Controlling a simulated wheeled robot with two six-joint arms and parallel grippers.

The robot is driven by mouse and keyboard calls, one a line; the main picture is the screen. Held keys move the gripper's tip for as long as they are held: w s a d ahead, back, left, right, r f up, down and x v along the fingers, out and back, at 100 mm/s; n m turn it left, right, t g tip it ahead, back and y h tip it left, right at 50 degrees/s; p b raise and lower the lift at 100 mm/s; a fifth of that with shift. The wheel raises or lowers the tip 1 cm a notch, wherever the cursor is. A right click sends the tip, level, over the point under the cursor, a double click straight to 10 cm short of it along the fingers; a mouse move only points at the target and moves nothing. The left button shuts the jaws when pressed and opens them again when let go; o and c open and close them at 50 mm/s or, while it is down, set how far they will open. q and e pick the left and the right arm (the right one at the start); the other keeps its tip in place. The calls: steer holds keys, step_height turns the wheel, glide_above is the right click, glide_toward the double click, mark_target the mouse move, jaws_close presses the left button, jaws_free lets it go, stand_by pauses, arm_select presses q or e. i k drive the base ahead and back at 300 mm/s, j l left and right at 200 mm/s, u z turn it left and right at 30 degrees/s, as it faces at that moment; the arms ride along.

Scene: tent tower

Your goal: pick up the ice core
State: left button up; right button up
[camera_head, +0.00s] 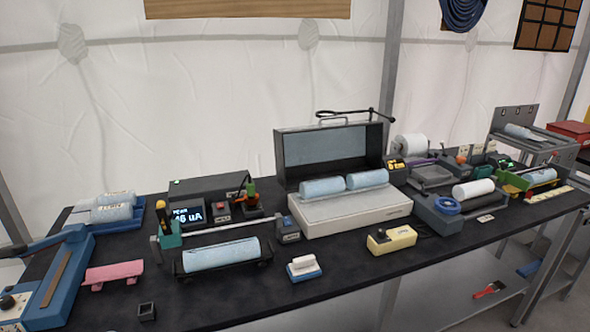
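Several pale blue cylinders that look like ice cores are in the head view; I cannot tell which one the task means. One ice core (221,254) lies in a black cradle (190,278) at the front of the bench. Two core pieces, the left one (323,187) and the right one (367,179), lie end to end on a white box with a raised dark lid. More pale pieces (111,213) lie in a blue tray at the left. Another pale blue cylinder (541,176) rests in a green holder at the right. Neither of my grippers is in view.
On the black bench (245,305) stand a meter (189,214), a pink block (113,273), a small white-and-blue block (304,268) and a yellow box (391,238). A blue machine (47,290) fills the left end. The front edge is mostly clear.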

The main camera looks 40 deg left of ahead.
mark_target(246, 249)
steer(key=u, duration=1.85)
steer(key=i+l, duration=0.1)
steer(key=l, duration=0.25)
steer(key=i+l+u, duration=0.1)
steer(key=l, duration=0.65)
steer(key=i+u, duration=0.05)
